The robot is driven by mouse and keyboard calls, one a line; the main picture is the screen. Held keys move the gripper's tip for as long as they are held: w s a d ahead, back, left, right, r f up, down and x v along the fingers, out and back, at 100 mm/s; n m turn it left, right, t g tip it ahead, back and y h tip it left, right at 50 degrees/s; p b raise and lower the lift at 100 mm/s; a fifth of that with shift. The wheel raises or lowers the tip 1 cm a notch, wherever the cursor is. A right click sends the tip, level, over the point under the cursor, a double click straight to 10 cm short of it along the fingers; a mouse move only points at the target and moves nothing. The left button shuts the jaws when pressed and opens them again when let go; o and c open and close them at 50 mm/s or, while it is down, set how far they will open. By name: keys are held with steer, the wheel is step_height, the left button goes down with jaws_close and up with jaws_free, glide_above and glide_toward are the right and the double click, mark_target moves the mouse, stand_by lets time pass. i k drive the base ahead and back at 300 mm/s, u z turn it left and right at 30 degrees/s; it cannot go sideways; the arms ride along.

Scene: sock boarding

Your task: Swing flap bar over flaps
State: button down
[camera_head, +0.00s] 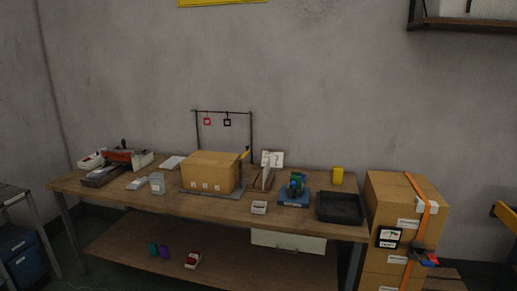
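A brown cardboard box (209,173) sits on a flat grey base (214,194) near the middle of the workbench. Its top looks closed; the separate flaps cannot be made out at this size. A short yellow-and-dark piece (244,154) sticks up at the box's right rear corner; it may be the flap bar, but I cannot tell for sure. My gripper is not in view.
The wooden workbench (290,222) holds a black tray (340,207), a blue-based device (294,191), a small white box (259,208) and grey blocks (157,183). A thin metal frame (223,112) with hanging tags stands behind. Strapped cartons (388,202) stand at right.

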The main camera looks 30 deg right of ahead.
mark_target(247, 147)
steer(key=u, duration=0.1)
steer(key=i, duration=1)
steer(key=z, duration=0.1)
